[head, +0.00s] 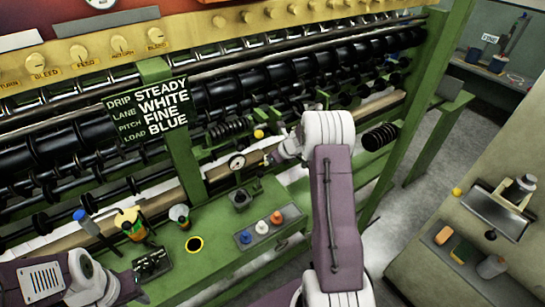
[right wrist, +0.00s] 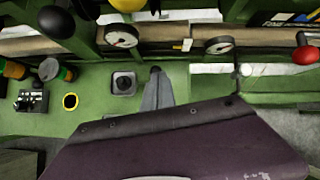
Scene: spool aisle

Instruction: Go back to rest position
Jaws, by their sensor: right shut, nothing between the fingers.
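My right gripper (head: 270,157) is shut and empty. In the head view it reaches left from my right arm, in front of the machine, close to a round gauge (head: 237,162). In the right wrist view its closed grey fingers (right wrist: 156,72) point up over the green deck (right wrist: 100,125), right of a square dark knob plate (right wrist: 123,83). Only part of my left arm shows at the bottom left of the head view, and its gripper is not visible.
The green machine with black rollers (head: 215,85) fills the back. A sign (head: 148,110) hangs there. The deck holds a lever (head: 95,228), cups and a tray of coloured knobs (head: 262,228). A bench (head: 440,215) stands at right, with open grey floor (head: 425,170) between.

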